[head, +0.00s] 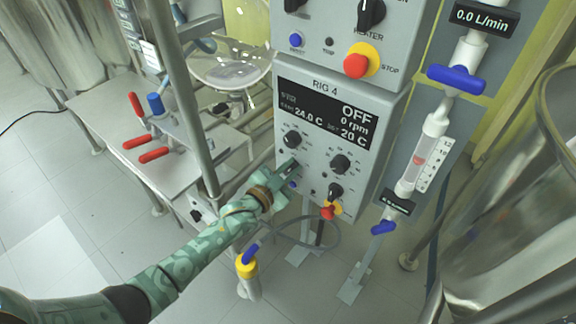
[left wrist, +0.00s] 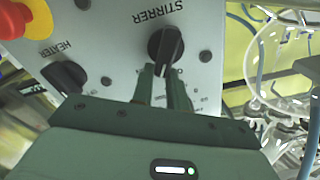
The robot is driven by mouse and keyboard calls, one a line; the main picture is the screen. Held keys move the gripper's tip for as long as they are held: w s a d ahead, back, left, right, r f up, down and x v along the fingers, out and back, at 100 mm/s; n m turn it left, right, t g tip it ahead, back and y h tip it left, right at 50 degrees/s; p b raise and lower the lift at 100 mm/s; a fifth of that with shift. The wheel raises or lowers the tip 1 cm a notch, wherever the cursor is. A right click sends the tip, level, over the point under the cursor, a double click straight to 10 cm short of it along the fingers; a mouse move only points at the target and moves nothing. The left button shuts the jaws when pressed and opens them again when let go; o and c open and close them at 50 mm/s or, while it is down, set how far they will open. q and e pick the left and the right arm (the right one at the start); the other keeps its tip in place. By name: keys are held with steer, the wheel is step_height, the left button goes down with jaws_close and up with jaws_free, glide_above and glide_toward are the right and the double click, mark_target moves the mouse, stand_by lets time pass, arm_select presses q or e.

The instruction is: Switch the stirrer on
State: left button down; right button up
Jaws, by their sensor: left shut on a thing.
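The RIG 4 control box (head: 318,160) stands in the middle of the head view. Its display (head: 325,118) reads OFF, 0 rpm, 24.0 C and 20 C. My left gripper (head: 290,170) is at the lower left of its front panel. In the left wrist view the black stirrer knob (left wrist: 165,47) sits under an upside-down STIRRER label. The fingertips of my left gripper (left wrist: 164,72) are shut on this knob. In the head view the gripper hides most of it. My right gripper is not in view.
The heater knob (left wrist: 65,77) and a red stop button (left wrist: 14,22) on yellow are close by. The head view shows another stop button (head: 357,66), a flow tube (head: 425,150) with blue valves at right, and a metal post (head: 190,100) left of the box.

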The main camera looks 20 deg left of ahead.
arm_select(q)
steer(key=shift+s+d+f+m, duration=0.1)
steer(key=shift+f+m, duration=0.25)
steer(key=shift+m, duration=0.65)
steer(key=shift+s+d+f+m, duration=0.1)
steer(key=shift+f+m, duration=0.2)
steer(key=shift+m, duration=0.7)
steer(key=shift+s+d+f+m, duration=0.1)
steer(key=shift+f+m, duration=0.25)
steer(key=shift+m, duration=0.65)
steer(key=shift+a, duration=0.1)
steer(key=c, duration=1.4)
jaws_free()
steer(key=shift+a, duration=0.1)
steer(key=shift+w+r, duration=0.1)
steer(key=shift+r, duration=0.05)
